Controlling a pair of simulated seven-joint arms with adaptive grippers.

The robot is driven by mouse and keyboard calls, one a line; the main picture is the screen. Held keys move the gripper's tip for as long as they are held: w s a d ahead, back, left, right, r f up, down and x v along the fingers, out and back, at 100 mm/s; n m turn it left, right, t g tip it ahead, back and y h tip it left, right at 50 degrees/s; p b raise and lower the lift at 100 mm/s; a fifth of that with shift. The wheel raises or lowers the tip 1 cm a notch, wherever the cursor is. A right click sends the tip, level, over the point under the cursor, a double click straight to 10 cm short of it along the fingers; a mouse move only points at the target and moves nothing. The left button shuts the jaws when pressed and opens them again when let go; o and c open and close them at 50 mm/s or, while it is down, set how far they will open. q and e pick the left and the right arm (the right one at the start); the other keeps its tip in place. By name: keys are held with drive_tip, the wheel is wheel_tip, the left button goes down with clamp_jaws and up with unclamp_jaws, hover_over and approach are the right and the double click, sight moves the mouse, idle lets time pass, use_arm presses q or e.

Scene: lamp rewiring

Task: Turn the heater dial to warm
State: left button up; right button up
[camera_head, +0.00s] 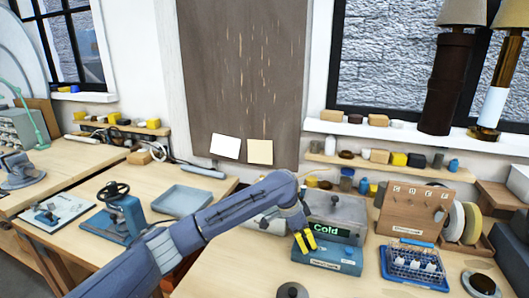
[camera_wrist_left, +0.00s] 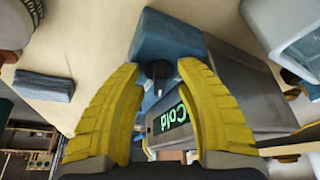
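The heater is a grey metal box (camera_head: 345,210) on a blue base (camera_head: 338,257), with a lit display (camera_head: 326,230) reading "Cold" in green. In the left wrist view the same display (camera_wrist_left: 168,123) shows between my fingers. A small black dial (camera_wrist_left: 158,70) with a light pointer mark sits on the blue base. My left gripper (camera_head: 306,241) is at the heater's left front corner. In the wrist view its yellow fingers (camera_wrist_left: 159,72) are apart, with the dial appearing between the tips and gaps on both sides; I cannot tell its depth. My right gripper is not in view.
A blue rack (camera_head: 413,265) stands right of the heater, with a wooden board with hooks (camera_head: 415,210) behind it. A dark round object (camera_head: 292,290) is at the front edge. A blue-grey tray (camera_head: 181,200) lies left of my arm. Bare tabletop shows in front of the heater.

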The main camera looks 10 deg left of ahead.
use_arm(q)
drive_tip(key=shift+n, duration=0.4)
drive_tip(key=s+v, duration=0.1)
drive_tip(key=v, duration=1.6)
drive_tip(key=w+a+r+n+t+h, duration=0.1)
drive_tip(key=w+a+r+n+t, duration=0.2)
drive_tip(key=w+a+r+n, duration=0.2)
drive_tip(key=w+a+r+n+t+h, duration=0.1)
drive_tip(key=w+a+r+n+t, duration=0.3)
drive_tip(key=w+n, duration=0.4)
drive_tip(key=shift+w+a+r+n, duration=0.2)
drive_tip(key=shift+a+r+n, duration=0.7)
drive_tip(key=shift+n, duration=1.1)
drive_tip(key=shift+d+r, duration=0.15)
drive_tip(key=shift+d, duration=0.05)
